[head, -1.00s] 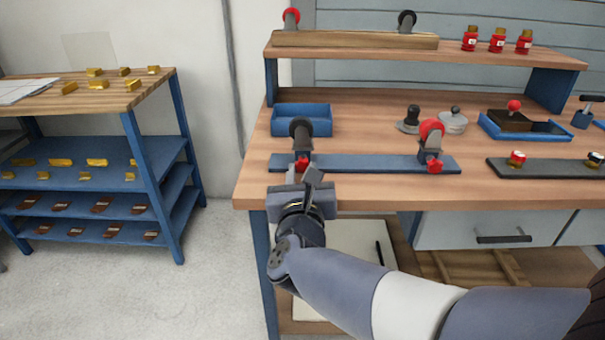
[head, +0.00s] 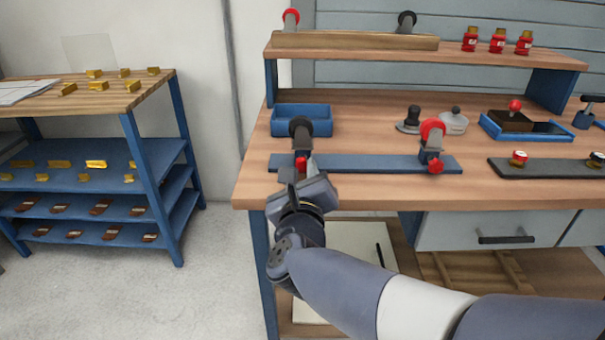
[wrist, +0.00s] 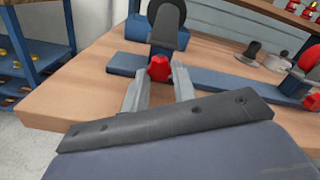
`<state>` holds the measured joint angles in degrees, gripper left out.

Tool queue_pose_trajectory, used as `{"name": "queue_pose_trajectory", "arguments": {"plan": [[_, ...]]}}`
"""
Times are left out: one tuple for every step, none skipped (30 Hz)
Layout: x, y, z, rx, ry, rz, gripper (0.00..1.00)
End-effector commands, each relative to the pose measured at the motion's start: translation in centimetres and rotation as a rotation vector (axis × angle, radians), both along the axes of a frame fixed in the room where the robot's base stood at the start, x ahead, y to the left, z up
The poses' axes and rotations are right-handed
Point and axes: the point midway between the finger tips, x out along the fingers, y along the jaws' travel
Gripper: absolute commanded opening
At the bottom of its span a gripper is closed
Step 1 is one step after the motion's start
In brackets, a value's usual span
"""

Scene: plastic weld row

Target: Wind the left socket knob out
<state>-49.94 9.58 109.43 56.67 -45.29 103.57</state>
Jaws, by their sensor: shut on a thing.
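The left socket knob is a red lobed knob (wrist: 159,69) on the front of the left socket. It also shows in the head view (head: 302,164). The left socket (head: 300,132) is a dark, round-headed tool standing on the left end of a blue rail (head: 367,164). My gripper (wrist: 160,84) is shut on the red knob, with one finger on each side of it. In the head view my wrist hides part of the rail's front and the fingers' lower parts.
A second socket (head: 432,130) with a red head and red knob stands toward the rail's right end. A blue bin (head: 301,119) sits behind the left socket. A dark rail (head: 550,168) with small jars lies to the right. The bench front edge runs beneath my wrist.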

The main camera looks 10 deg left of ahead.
Motion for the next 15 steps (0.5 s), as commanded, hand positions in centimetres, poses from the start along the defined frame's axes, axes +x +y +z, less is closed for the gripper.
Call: {"name": "queue_pose_trajectory", "arguments": {"plan": [[-0.01, 0.01, -0.02, 0.001, 0.001, 0.001, 0.03], [-0.01, 0.01, -0.02, 0.001, 0.001, 0.001, 0.28], [-0.01, 0.01, -0.02, 0.001, 0.001, 0.001, 0.32], [-0.01, 0.01, -0.02, 0.001, 0.001, 0.001, 0.34], [-0.01, 0.01, -0.02, 0.001, 0.001, 0.001, 0.36], [-0.01, 0.01, -0.02, 0.001, 0.001, 0.001, 0.40], [-0.01, 0.01, -0.02, 0.001, 0.001, 0.001, 0.42], [-0.01, 0.01, -0.02, 0.001, 0.001, 0.001, 0.45], [0.00, 0.01, -0.02, 0.001, 0.001, 0.001, 0.48], [0.00, 0.01, -0.02, 0.001, 0.001, 0.001, 0.48], [0.00, 0.01, -0.02, 0.001, 0.001, 0.001, 0.48], [0.00, 0.01, -0.02, 0.001, 0.001, 0.001, 0.48], [0.00, 0.02, -0.02, 0.001, 0.001, 0.001, 0.48], [0.00, 0.02, -0.03, 0.001, 0.001, 0.001, 0.48], [0.00, 0.02, -0.03, 0.001, 0.001, 0.001, 0.48]]}}
